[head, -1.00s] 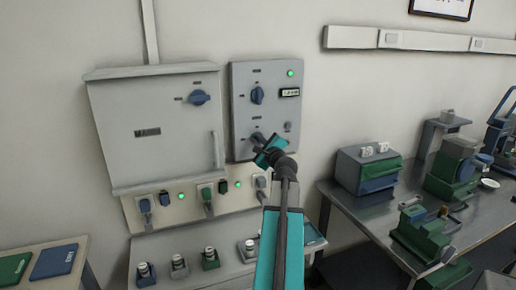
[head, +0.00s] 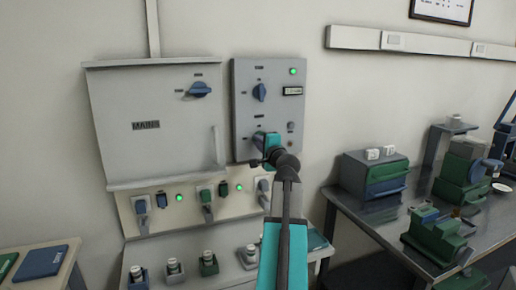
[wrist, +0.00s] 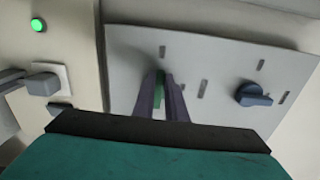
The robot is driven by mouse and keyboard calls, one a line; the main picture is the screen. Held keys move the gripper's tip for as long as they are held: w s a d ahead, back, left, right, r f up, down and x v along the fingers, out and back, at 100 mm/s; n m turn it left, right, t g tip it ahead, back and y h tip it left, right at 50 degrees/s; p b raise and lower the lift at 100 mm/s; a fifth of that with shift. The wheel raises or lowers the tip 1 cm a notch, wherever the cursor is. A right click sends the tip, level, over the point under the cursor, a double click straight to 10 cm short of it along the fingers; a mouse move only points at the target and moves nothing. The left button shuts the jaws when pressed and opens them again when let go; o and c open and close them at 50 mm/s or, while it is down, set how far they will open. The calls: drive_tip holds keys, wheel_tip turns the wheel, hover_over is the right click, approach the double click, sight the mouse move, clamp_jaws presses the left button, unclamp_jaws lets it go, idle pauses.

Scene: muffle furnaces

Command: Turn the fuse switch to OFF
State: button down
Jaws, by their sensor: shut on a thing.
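A grey control panel (head: 241,100) hangs on the wall with two rotary switches. The upper blue knob (head: 260,92) is free and stands about upright; it also shows in the wrist view (wrist: 255,95). My gripper (head: 266,147) is at the lower switch of the panel, shut on its knob (head: 258,138). In the wrist view my two dark fingers (wrist: 161,98) close together against the panel face. The switch labels are too small to read, including any fuse label.
A grey box marked MAINS (head: 150,125) with a blue knob (head: 200,90) is left of the panel. Below are plugs and sockets (head: 141,204) with green lights. A metal bench (head: 373,207) with equipment stands at the right.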

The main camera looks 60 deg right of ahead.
drive_tip(key=shift+r+n, duration=0.15)
drive_tip(key=shift+n, duration=0.15)
drive_tip(key=c, duration=1.8)
unclamp_jaws()
drive_tip(key=shift+w, duration=0.1)
drive_tip(key=shift+s+f, duration=0.2)
drive_tip(key=b+v, duration=0.3)
drive_tip(key=v, duration=1)
drive_tip(key=shift+a, duration=0.25)
